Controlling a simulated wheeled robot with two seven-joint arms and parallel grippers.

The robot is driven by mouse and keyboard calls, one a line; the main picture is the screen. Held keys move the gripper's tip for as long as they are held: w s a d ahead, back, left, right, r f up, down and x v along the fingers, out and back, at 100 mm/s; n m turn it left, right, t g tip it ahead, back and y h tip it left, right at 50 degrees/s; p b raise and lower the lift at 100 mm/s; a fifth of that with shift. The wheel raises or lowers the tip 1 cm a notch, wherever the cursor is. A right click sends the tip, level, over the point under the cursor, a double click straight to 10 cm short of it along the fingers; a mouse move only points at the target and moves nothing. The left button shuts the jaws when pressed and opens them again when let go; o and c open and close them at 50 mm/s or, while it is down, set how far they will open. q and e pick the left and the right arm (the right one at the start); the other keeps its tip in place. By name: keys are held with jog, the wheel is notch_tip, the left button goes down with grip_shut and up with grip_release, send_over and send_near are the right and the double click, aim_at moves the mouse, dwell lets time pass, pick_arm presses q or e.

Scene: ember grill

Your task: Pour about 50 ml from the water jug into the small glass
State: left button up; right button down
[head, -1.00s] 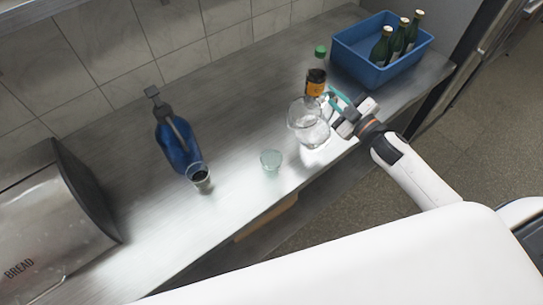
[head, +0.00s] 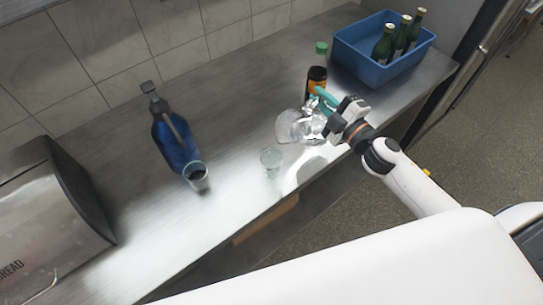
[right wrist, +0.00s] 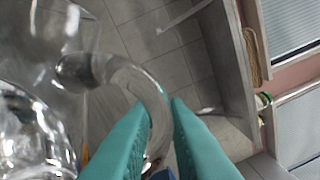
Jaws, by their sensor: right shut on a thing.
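The clear glass water jug (head: 294,128) is off the counter in the head view, tilted with its mouth end toward the left. My right gripper (head: 322,101) is shut on its handle. In the right wrist view the teal fingers (right wrist: 166,112) close around the curved handle (right wrist: 138,80), and the jug body (right wrist: 30,125) fills the left side. The small glass (head: 271,161) stands upright on the counter, just below and left of the jug's mouth in the picture. I see no water stream, and the water level is hard to tell. My left gripper is not in view.
A blue siphon bottle (head: 172,142) and a glass with dark contents (head: 196,178) stand to the left. A dark orange-labelled bottle (head: 316,80) stands close behind the jug. A blue crate (head: 364,68) with green bottles is at the back right. The bread box (head: 50,215) is far left.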

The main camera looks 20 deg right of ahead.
aim_at(313, 102)
jog(key=shift+s+a+r+n, duration=0.15)
jog(key=shift+a+n, duration=0.25)
jog(key=shift+n, duration=0.3)
jog(key=shift+a+r, duration=0.15)
jog(key=shift+a, duration=0.05)
jog(key=shift+s+a+r+n, duration=0.2)
jog(key=shift+a+n, duration=0.25)
jog(key=shift+n, duration=0.45)
jog(key=shift+s+a+r+n, duration=0.15)
jog(key=shift+a+r+n, duration=0.25)
jog(key=shift+a+n, duration=0.1)
dwell(2.4)
jog(key=shift+d+f, duration=0.2)
jog(key=d+m, duration=0.1)
jog(key=d+f+m, duration=0.1)
jog(key=m, duration=0.1)
jog(key=shift+w, duration=0.4)
jog(key=shift+w+d+r+m+p, duration=0.2)
jog(key=shift+d+m+p, duration=0.35)
jog(key=shift+m, duration=0.25)
jog(key=shift+w+d+f+m, duration=0.1)
jog(key=shift+d+f+m, duration=0.15)
jog(key=shift+m, duration=0.25)
